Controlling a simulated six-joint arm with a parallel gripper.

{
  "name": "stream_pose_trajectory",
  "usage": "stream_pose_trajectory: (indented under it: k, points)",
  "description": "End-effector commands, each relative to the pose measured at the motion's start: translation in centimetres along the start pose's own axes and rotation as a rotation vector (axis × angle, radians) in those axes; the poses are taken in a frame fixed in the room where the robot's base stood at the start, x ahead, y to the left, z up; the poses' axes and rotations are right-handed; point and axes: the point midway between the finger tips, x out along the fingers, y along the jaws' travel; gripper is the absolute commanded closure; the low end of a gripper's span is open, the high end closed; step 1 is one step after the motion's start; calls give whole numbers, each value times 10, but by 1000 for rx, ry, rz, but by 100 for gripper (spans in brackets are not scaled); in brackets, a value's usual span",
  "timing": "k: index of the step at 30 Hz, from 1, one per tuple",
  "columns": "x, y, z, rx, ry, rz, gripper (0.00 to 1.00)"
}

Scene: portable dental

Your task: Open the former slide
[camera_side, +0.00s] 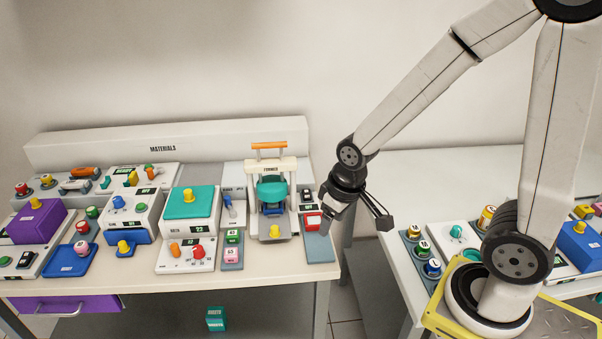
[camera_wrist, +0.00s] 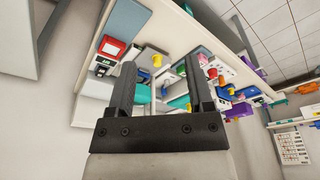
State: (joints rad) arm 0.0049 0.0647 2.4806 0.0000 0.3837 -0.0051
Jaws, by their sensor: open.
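The former (camera_side: 270,168) is a white frame labelled FORMER with an orange bar on top and a teal block (camera_side: 271,189) inside. Its grey slide plate (camera_side: 271,229) sits at its front foot and carries a yellow knob (camera_side: 274,231). My gripper (camera_side: 328,218) hangs to the right of the former, near the table's right end, apart from it. In the wrist view, my gripper (camera_wrist: 160,80) shows two dark fingers spread apart with nothing between them. A yellow knob (camera_wrist: 157,60) and teal parts show beyond the fingers, partly hidden by them.
A grey-blue pad (camera_side: 319,246) with a red-topped box (camera_side: 312,221) lies close to my gripper. Left of the former stand small jars (camera_side: 231,244) and a teal-lidded unit (camera_side: 190,203). A floor gap separates this table from the right one, which holds several jars (camera_side: 422,247).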

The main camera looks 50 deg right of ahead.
Motion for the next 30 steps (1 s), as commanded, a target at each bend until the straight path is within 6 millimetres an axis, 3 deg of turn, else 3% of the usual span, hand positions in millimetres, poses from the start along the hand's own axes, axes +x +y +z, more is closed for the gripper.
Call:
stream_pose_trajectory:
  k: [8,18,24,30]
  points:
    - [22,6,-58,1,-59,2,33]
    - [65,17,-126,1,-142,2,33]
    - [93,23,-156,1,-185,0,33]
    - [110,27,-170,1,-209,-1,33]
